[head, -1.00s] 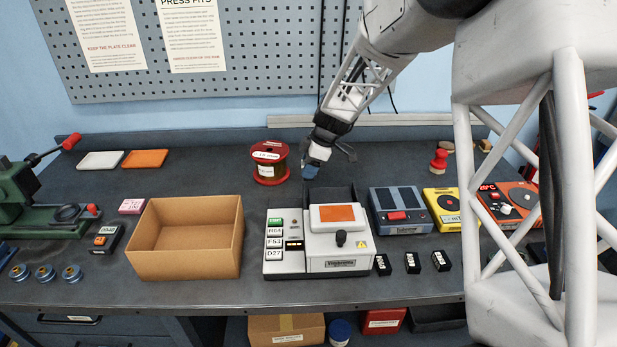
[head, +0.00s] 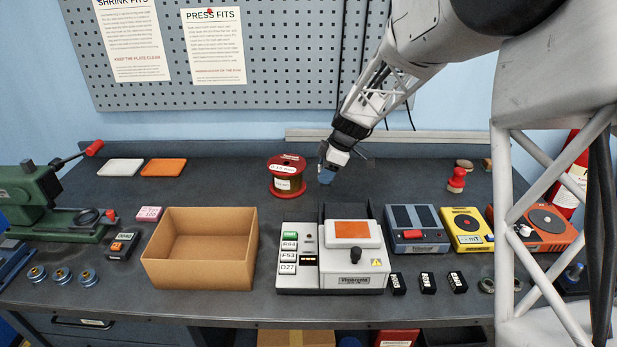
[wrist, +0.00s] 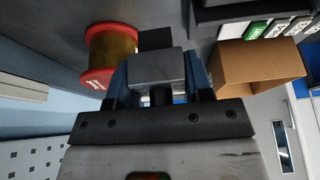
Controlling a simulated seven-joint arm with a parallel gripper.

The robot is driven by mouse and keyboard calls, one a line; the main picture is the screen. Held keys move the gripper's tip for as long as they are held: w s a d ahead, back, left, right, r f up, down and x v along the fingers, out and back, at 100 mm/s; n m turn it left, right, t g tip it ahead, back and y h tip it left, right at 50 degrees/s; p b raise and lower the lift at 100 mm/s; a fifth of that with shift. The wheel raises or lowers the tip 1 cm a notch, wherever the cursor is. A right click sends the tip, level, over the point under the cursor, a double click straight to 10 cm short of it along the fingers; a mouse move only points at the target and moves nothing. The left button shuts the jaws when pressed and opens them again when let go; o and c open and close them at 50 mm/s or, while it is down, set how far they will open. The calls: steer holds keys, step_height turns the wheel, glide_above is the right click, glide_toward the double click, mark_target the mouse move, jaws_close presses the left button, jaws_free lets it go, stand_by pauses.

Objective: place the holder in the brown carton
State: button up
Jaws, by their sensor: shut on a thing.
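The brown carton (head: 199,268) stands open and empty on the left-middle of the bench. In the wrist view it shows at the right (wrist: 255,67). My gripper (head: 327,174) is above the back of the bench, to the right of and behind the carton. In the wrist view its jaws (wrist: 157,85) are shut on a grey block with a dark part, which I take to be the holder (wrist: 157,66). In the head view the held thing is small and mostly hidden by the jaws.
A red-flanged wire spool (head: 287,177) stands just left of my gripper. A white press unit (head: 350,268) stands right of the carton, with blue (head: 416,230) and yellow (head: 466,229) units beyond. A green press (head: 40,205) is at far left.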

step_height(320, 180, up, 6)
steer(key=shift+r, duration=0.1)
steer(key=s+a+n+g, duration=0.1)
steer(key=s+a, duration=0.6)
steer(key=a, duration=0.4)
steer(key=s+a+n, duration=0.2)
steer(key=s+a, duration=0.5)
steer(key=a, duration=0.5)
steer(key=s+a+n+g, duration=0.1)
steer(key=s+a, duration=0.6)
steer(key=a, duration=0.4)
steer(key=shift+n, duration=0.3)
steer(key=f, duration=0.5)
steer(key=shift+a+f, duration=0.2)
steer(key=shift+f, duration=3.15)
steer(key=shift+f, duration=0.1)
